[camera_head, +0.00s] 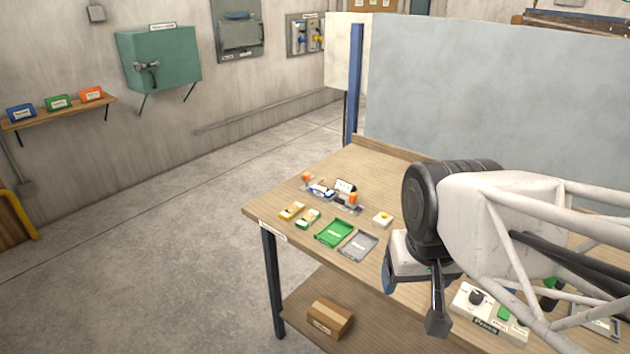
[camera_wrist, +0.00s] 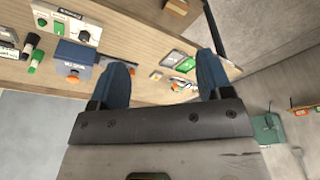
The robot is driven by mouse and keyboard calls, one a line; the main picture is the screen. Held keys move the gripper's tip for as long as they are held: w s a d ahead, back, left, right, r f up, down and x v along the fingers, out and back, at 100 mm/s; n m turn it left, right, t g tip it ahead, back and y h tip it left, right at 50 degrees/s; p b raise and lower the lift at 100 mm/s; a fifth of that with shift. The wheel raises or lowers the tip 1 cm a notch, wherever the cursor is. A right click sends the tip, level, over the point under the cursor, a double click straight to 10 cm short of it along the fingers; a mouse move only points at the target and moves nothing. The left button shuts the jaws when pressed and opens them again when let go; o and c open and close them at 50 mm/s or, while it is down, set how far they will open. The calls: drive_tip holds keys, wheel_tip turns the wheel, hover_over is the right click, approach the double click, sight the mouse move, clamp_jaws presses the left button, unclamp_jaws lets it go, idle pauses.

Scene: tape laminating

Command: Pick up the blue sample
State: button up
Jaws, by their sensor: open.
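A small blue-and-white piece (camera_head: 321,190), which looks like the blue sample, lies on the table between two orange-topped posts at the far left. A yellow sample (camera_head: 291,210) and a green-and-white sample (camera_head: 308,218) lie in front of it, nearer the table's left edge. My gripper (camera_head: 415,292) is to the right of these, above the table, pointing down, with its fingers apart and nothing between them. Its two blue fingers also show in the wrist view (camera_wrist: 163,67). I cannot make out the blue sample clearly in the wrist view.
A green tray (camera_head: 334,233) and a grey tray (camera_head: 358,246) lie between the samples and my gripper. A small white box with a yellow button (camera_head: 382,219) stands behind them. A blue machine (camera_wrist: 77,58) and a knob panel (camera_head: 478,300) are farther right. A grey partition (camera_head: 490,100) stands behind the table.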

drive_tip(key=w+r+m, duration=0.2)
drive_tip(key=w+m, duration=0.1)
drive_tip(key=w, duration=0.5)
drive_tip(key=w+r+m, duration=0.2)
drive_tip(key=w+m, duration=0.1)
drive_tip(key=w, duration=0.5)
drive_tip(key=m+g, duration=0.3)
drive_tip(key=m, duration=1.7)
hover_over(325, 188)
drive_tip(key=f, duration=2.1)
drive_tip(key=shift+s+f, duration=0.25)
drive_tip(key=shift+f, duration=0.05)
drive_tip(key=shift+w+f, duration=0.25)
drive_tip(key=shift+f, duration=0.05)
drive_tip(key=shift+f, duration=1.3)
